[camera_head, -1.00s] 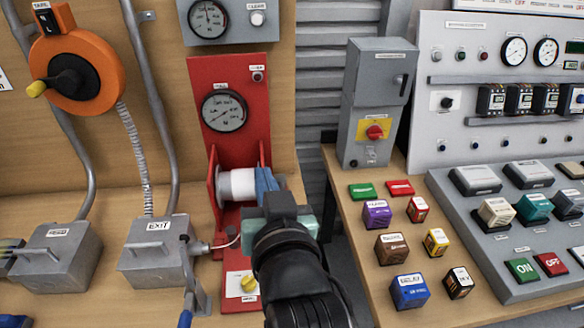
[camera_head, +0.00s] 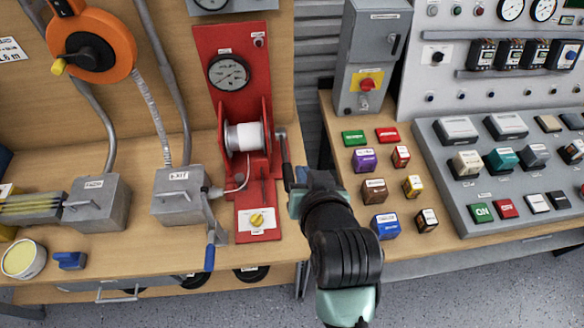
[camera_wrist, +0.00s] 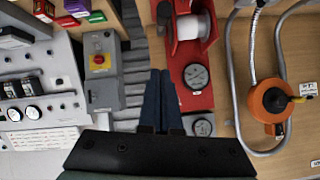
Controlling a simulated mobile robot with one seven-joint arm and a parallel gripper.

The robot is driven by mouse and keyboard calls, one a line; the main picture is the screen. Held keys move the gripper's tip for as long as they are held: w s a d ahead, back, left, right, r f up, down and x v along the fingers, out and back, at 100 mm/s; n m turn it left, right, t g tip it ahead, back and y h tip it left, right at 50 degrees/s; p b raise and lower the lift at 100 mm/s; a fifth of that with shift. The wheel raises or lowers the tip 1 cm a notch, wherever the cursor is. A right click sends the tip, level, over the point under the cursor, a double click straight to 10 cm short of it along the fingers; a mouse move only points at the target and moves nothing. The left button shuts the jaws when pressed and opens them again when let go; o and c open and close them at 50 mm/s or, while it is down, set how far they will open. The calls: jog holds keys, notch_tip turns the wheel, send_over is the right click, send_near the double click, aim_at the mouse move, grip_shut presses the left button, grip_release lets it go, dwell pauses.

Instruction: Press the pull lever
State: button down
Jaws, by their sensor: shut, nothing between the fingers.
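The red winch stand (camera_head: 232,60) carries a round gauge, a white drum (camera_head: 243,137) and a side lever (camera_head: 287,165) with a dark grip hanging down on its right. A second lever with a blue handle (camera_head: 210,255) hangs beside the grey EXIT box (camera_head: 178,195). I cannot read which of these is labelled pull lever. My gripper (camera_head: 312,182) is just right of and below the dark grip; I cannot tell whether they touch. In the wrist view its blue fingers (camera_wrist: 161,75) are shut together and empty, with the winch stand (camera_wrist: 190,100) beyond and to the right.
A yellow knob (camera_head: 257,219) sits on the winch base. To the right, a bench holds several coloured blocks (camera_head: 374,190), a grey switch box (camera_head: 372,50) and a button console (camera_head: 450,180). A gap separates the two benches. An orange reel (camera_head: 115,45) hangs at upper left.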

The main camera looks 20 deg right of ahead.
jog(key=p, duration=0.2)
send_over(292, 179)
jog(key=w+d, duration=0.1)
notch_tip(292, 179, down, 6)
jog(key=r, duration=0.1)
jog(key=f, duration=0.3)
jog(key=shift+s+a+f+p, duration=0.25)
jog(key=shift+s+a+p, duration=0.05)
jog(key=shift+a, duration=0.1)
jog(key=shift+s+a+f, duration=0.1)
jog(key=shift+f, duration=0.3)
jog(key=shift+f, duration=0.1)
